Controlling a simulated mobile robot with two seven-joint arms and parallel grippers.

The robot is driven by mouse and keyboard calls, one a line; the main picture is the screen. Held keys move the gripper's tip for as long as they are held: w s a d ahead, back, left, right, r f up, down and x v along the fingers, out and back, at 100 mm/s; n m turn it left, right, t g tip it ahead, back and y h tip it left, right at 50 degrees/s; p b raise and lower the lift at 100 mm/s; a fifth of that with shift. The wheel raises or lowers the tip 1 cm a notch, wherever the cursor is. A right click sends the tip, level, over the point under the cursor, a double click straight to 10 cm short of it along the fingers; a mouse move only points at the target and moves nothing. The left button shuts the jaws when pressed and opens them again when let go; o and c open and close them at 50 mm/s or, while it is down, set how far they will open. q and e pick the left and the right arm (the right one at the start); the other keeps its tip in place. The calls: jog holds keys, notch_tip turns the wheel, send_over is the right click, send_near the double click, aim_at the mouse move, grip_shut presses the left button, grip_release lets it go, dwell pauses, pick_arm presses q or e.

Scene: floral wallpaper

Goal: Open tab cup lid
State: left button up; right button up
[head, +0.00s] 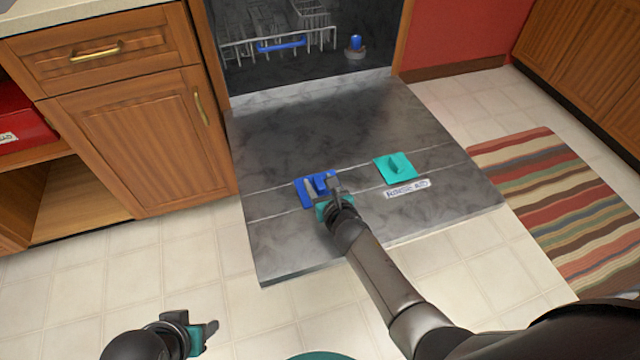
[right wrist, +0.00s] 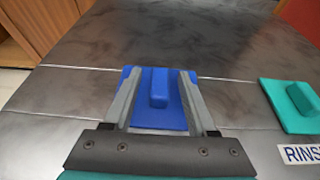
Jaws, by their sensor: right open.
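A blue tab cup lid (head: 304,193) with a raised ridge lies flat on the inner face of the lowered dishwasher door (head: 290,130). My right gripper (head: 329,186) is over this lid. In the right wrist view, the blue lid (right wrist: 158,119) shows between the two open fingers of the right gripper (right wrist: 155,85), with its ridge midway between them. I cannot tell whether the fingers touch the lid. My left gripper (head: 205,330) is low at the left, over the floor, away from the door; its jaw state is unclear.
A teal lid (head: 396,168) with a ridge sits to the right of the blue one, with a "RINSE AID" label (head: 407,188) beside it. Dish racks (head: 280,40) stand inside the dishwasher. Wooden cabinets (head: 130,140) are at the left. A striped rug (head: 560,205) lies at the right.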

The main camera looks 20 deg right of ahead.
grip_shut()
dwell(0.5)
dwell(1.0)
